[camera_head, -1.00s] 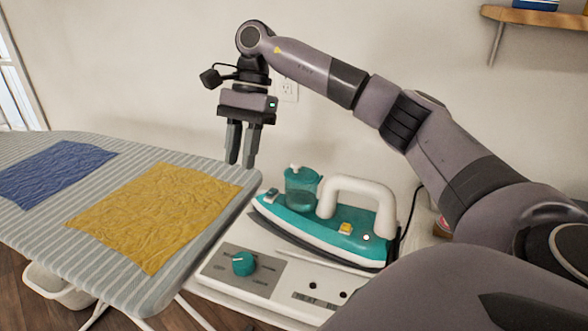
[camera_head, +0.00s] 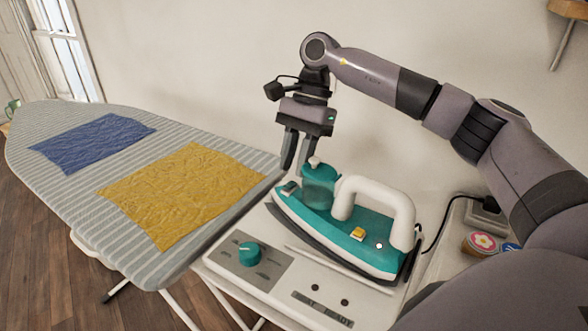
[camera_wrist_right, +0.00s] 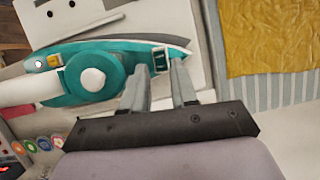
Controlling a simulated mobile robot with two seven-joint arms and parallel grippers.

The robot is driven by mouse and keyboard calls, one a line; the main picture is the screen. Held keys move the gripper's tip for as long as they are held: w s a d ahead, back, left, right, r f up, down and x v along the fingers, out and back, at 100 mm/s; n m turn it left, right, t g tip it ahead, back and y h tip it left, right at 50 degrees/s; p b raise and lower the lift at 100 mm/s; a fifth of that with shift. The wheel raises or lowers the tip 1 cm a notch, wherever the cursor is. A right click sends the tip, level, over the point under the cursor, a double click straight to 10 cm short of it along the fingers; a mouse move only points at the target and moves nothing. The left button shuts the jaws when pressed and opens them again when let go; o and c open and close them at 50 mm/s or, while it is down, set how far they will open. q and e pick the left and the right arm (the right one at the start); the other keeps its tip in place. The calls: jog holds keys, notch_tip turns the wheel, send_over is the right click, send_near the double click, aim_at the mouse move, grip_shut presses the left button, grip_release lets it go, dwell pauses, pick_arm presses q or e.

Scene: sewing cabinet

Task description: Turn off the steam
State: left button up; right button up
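A teal and white iron (camera_head: 352,222) rests on its white station (camera_head: 222,268). It has a teal tank (camera_head: 320,188) with a white cap, a small grey control (camera_head: 288,188) near its tip, and a yellow button (camera_head: 358,233). A teal knob (camera_head: 249,253) sits on the station's grey panel. My right gripper (camera_head: 296,165) is open and empty, fingers pointing down, beside the tank and over the iron's tip. In the right wrist view, the small control (camera_wrist_right: 160,59) shows just past the gap between the fingers (camera_wrist_right: 159,68); contact cannot be told. My left gripper is out of view.
The striped ironing board (camera_head: 215,150) stands left of the station, with a yellow cloth (camera_head: 180,190) and a blue cloth (camera_head: 92,143) on it. A dark cord (camera_head: 435,238) runs behind the iron. Round colourful items (camera_head: 482,243) lie at right. A wall stands behind.

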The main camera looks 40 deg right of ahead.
aim_at(290, 185)
jog(key=shift+x, duration=1.25)
grip_shut()
